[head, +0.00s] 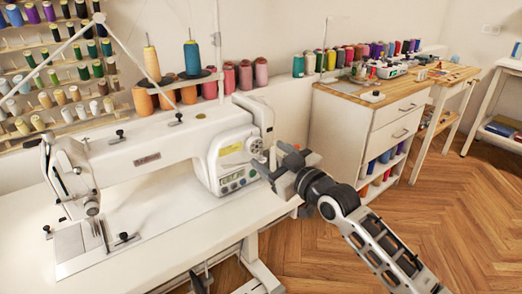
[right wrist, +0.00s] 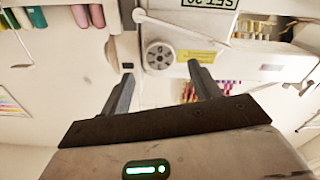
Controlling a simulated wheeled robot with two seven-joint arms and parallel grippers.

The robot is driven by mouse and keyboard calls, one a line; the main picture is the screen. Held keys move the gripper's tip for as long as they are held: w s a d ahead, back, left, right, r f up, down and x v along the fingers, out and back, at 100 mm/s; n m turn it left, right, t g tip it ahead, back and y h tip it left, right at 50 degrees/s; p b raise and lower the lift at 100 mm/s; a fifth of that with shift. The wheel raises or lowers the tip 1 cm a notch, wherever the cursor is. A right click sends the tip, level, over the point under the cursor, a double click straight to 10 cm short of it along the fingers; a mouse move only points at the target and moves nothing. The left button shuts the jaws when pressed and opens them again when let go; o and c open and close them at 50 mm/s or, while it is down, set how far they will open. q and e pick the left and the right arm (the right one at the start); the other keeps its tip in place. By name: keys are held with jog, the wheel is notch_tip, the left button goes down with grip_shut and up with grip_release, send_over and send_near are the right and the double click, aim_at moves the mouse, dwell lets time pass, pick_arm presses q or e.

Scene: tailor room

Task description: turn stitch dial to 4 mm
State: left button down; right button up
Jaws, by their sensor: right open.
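The white sewing machine (head: 165,150) stands on its white table. Its round stitch dial (head: 255,146) is on the front of the machine's right-hand column. In the right wrist view the dial (right wrist: 159,55) is a grey disc with small holes, and its scale marks are too small to read. My right gripper (head: 268,163) is in front of the column, close to the dial. In the right wrist view its two fingers (right wrist: 160,72) are spread apart, with the dial showing between and just beyond their tips. Nothing is held, and I cannot tell whether a finger touches the machine. My left gripper is out of view.
A display panel (head: 238,179) sits below the dial. Thread spools (head: 238,76) stand behind the machine. A white drawer cabinet (head: 355,130) stands to the right. The wooden floor (head: 460,210) at right is open.

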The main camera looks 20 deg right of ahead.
aim_at(256, 146)
jog(key=x, duration=0.3)
jog(key=shift+w+a, duration=0.15)
jog(key=shift+w, duration=0.25)
jog(key=shift+w+a, duration=0.15)
jog(key=shift+w, duration=0.2)
jog(key=shift+c, duration=0.3)
jog(key=c, duration=0.9)
